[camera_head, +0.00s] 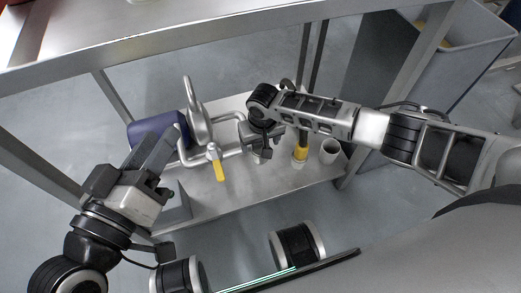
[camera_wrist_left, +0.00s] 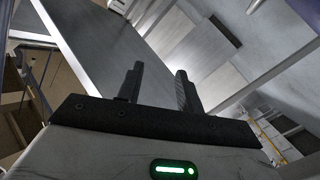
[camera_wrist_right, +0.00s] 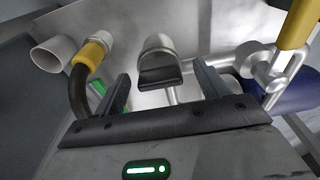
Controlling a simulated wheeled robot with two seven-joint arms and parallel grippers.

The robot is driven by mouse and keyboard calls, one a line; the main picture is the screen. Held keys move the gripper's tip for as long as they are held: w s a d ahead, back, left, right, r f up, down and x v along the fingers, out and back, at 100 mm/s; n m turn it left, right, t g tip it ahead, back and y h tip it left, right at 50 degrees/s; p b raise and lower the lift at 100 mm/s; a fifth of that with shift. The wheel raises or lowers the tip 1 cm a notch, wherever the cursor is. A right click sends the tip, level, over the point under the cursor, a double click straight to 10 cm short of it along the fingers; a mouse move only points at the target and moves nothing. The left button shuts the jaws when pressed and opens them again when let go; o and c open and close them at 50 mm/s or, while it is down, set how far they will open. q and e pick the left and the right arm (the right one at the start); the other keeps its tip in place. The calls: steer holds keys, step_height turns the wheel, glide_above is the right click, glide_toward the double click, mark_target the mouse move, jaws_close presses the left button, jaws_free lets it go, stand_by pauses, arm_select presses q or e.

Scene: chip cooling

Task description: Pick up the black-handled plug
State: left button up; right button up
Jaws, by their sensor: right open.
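The black-handled plug (camera_wrist_right: 160,76) shows in the right wrist view as a flat black handle on a round metal body. It sits centred ahead of my right gripper (camera_wrist_right: 162,82), whose fingers are apart on either side of the handle in the picture. I cannot tell whether they touch it. In the head view my right gripper (camera_head: 262,146) is low over the metal pipework and largely hides the plug. My left gripper (camera_head: 163,146) is at the left, away from the plug. In the left wrist view its fingers (camera_wrist_left: 161,78) are apart with nothing between them.
A yellow-handled valve (camera_head: 216,163) stands left of my right gripper. A black hose with a yellow collar (camera_wrist_right: 92,57) and a white cup-like pipe (camera_wrist_right: 52,54) are close on the other side. A blue cylinder (camera_head: 152,131) lies at the left. The table (camera_head: 235,195) is clear at its front.

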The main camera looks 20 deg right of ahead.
steer(key=shift+c, duration=0.3)
steer(key=c, duration=1.1)
steer(key=shift+o, duration=0.2)
